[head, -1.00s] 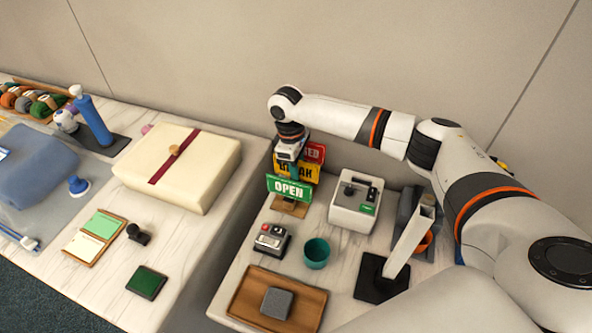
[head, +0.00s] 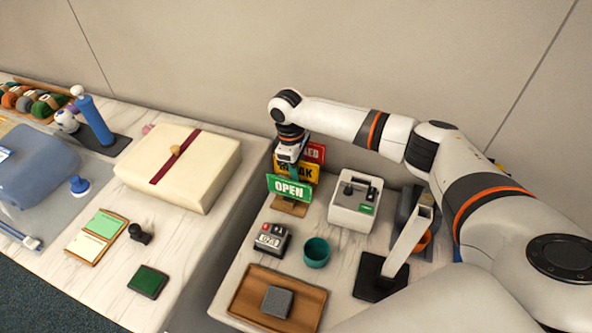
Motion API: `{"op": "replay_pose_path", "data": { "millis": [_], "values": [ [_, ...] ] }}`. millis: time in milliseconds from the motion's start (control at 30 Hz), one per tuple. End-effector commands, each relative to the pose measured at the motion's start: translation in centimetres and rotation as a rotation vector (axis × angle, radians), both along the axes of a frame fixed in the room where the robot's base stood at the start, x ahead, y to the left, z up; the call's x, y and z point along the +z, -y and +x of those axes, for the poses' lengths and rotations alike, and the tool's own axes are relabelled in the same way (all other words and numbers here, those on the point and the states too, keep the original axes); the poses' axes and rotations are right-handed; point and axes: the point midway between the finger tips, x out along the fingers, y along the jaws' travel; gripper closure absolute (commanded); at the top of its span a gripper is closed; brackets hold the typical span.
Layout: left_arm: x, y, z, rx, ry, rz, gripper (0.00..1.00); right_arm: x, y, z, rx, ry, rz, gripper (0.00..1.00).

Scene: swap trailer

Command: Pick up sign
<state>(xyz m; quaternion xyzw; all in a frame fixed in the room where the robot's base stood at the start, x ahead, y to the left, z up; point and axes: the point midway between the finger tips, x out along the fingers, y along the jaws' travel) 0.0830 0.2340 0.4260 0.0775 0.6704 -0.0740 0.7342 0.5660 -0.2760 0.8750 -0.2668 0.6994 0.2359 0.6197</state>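A stack of signs stands on a wooden base (head: 290,207) on the right-hand counter. The green OPEN sign (head: 289,188) is in front, a yellow sign (head: 303,171) is behind it, and a red sign (head: 315,152) is at the back; their lettering is partly covered. My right gripper (head: 286,166) reaches down from above at the left side of the signs, close to the OPEN sign's upper edge. Its fingers are small and partly hidden, so I cannot tell whether they grip a sign. My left gripper is not in view.
A white boxy device (head: 355,203) stands right of the signs. A small label device (head: 271,240), a teal cup (head: 316,253) and a wooden tray (head: 241,303) with a grey block (head: 277,301) are in front. A cream box (head: 205,175) sits on the left counter.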

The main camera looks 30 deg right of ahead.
Motion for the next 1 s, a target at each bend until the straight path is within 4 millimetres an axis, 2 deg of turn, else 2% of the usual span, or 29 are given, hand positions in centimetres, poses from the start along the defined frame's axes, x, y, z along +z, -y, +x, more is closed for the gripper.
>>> {"op": "replay_pose_path", "data": {
  "millis": [67,200,267,567,733,1000],
  "values": [
    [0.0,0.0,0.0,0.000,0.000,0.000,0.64,0.0,0.0,0.0,0.000,0.000,0.000,0.69],
    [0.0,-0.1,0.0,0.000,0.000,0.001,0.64,0.0,0.0,0.0,0.000,0.000,0.000,0.92],
    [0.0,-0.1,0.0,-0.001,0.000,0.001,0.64,0.0,0.0,0.0,0.000,0.000,0.000,1.00],
    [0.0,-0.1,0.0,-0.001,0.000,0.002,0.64,0.0,0.0,0.0,0.000,0.000,0.000,1.00],
    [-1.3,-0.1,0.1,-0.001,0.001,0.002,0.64,0.2,0.0,0.1,0.001,0.003,0.000,1.00],
    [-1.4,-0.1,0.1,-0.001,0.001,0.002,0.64,6.3,-0.1,0.1,0.001,0.004,0.003,1.00]
  ]
}}
